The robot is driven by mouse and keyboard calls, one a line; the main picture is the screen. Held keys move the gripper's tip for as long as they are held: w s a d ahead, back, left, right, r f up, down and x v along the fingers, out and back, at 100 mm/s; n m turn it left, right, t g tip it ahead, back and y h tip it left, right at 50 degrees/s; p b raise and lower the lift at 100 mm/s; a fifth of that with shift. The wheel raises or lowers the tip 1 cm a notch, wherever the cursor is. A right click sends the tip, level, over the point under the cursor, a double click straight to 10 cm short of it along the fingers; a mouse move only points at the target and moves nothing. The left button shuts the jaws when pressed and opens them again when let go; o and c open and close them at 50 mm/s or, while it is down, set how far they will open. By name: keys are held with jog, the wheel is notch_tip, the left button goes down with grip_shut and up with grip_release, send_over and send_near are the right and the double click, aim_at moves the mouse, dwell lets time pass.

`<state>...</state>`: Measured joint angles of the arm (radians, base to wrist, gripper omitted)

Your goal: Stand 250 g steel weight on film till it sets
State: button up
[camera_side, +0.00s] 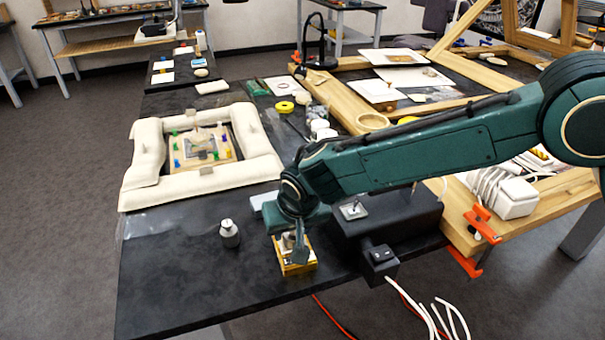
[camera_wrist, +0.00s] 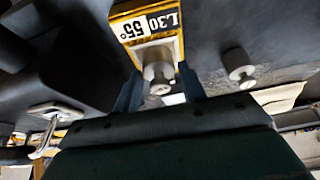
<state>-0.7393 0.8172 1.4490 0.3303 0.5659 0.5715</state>
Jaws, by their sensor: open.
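A small steel weight (camera_wrist: 157,72) stands on a pale square patch, perhaps the film, on a gold-edged block (camera_wrist: 128,12) with a label reading "L30 55°". In the side view the block (camera_side: 298,268) lies near the table's front edge, and the weight (camera_side: 288,240) on it is partly hidden by my gripper. My gripper (camera_wrist: 160,90) is open, with one finger on each side of this weight; contact cannot be told. In the side view my gripper (camera_side: 299,250) points down at the block. A second steel weight (camera_side: 229,234) stands on the bare table to the left; it also shows in the wrist view (camera_wrist: 242,74).
A black box (camera_side: 385,222) with a switch and cables stands close right of the block. Cream padded bolsters (camera_side: 200,187) surround a small panel with coloured pieces at the back left. An orange clamp (camera_side: 478,225) grips the wooden frame. The front-left table (camera_side: 180,285) is clear.

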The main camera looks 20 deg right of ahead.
jog(key=shift+r, duration=1.1)
jog(key=o, duration=0.6)
jog(key=shift+r, duration=2.5)
